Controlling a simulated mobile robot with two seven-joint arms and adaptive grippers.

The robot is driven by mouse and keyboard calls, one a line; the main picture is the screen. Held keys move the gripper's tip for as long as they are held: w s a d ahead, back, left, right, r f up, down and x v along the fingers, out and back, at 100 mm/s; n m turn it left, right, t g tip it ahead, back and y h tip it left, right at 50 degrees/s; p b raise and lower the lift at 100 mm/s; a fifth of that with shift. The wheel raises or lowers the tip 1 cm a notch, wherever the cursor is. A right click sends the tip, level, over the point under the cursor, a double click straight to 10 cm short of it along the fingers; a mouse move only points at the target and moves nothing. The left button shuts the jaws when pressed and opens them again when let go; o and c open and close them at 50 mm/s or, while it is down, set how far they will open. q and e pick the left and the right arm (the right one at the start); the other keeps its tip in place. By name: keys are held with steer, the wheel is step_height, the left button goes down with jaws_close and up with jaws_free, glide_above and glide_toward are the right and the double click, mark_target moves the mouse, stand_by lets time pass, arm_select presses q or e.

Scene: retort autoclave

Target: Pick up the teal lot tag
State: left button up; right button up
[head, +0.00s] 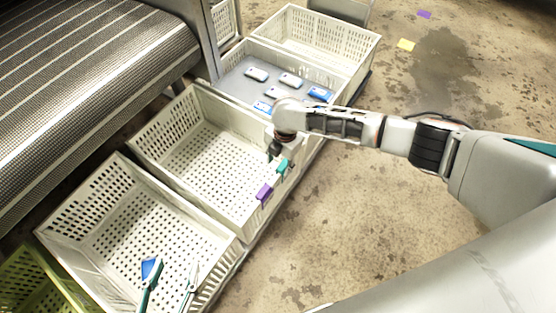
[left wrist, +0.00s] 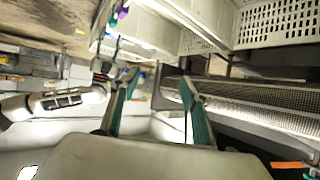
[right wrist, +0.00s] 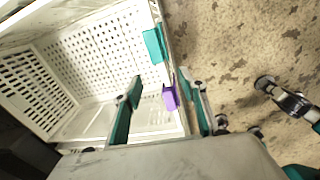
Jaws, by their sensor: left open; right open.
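The teal lot tag (head: 282,166) hangs over the right rim of the middle white crate (head: 185,152). A purple tag (head: 264,193) hangs on the same rim, nearer to me. My right gripper (head: 274,152) is at that rim beside the teal tag, partly hidden by its own wrist. In the right wrist view its fingers (right wrist: 167,92) are open; the purple tag (right wrist: 170,97) shows between them and the teal tag (right wrist: 152,45) lies beyond the fingertips. My left gripper (head: 172,268) is open over the near white crate, away from both tags.
The near crate (head: 105,215) has a small blue item (head: 149,267) showing beside my left finger. Behind the middle crate, a grey surface (head: 235,82) holds several white and blue items. A conveyor (head: 90,75) runs along the left. The floor at right is open, with yellow and purple pieces far off.

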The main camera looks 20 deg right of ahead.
mark_target(284, 164)
steer(key=d, duration=0.1)
steer(key=w+d+f, duration=0.1)
steer(key=d+b, duration=0.1)
steer(key=shift+w+f+n+g+h, duration=0.3)
steer(key=shift+w+f+n, duration=0.05)
steer(key=shift+n, duration=0.05)
steer(key=shift+w+d+f, duration=0.1)
steer(key=shift+w+d, duration=0.05)
steer(key=shift+d, duration=0.1)
steer(key=shift+w+f+b, duration=0.1)
steer(key=shift+f+b, duration=0.55)
steer(key=shift+f, duration=0.7)
steer(key=f, duration=0.1)
steer(key=f+b, duration=0.1)
steer(key=f, duration=0.1)
steer(key=f+b, duration=0.1)
steer(key=shift+a+f, duration=0.25)
steer(key=shift+f, duration=0.1)
steer(key=shift+w, duration=0.1)
steer(key=shift+w+r, duration=0.1)
steer(key=shift+r, duration=0.15)
arm_select(q)
steer(key=d, duration=0.1)
steer(key=d+n, duration=0.2)
steer(key=shift+w+d+h, duration=0.25)
steer(key=shift+w+h, duration=0.1)
steer(key=shift+h, duration=0.05)
arm_select(e)
steer(key=c, duration=1)
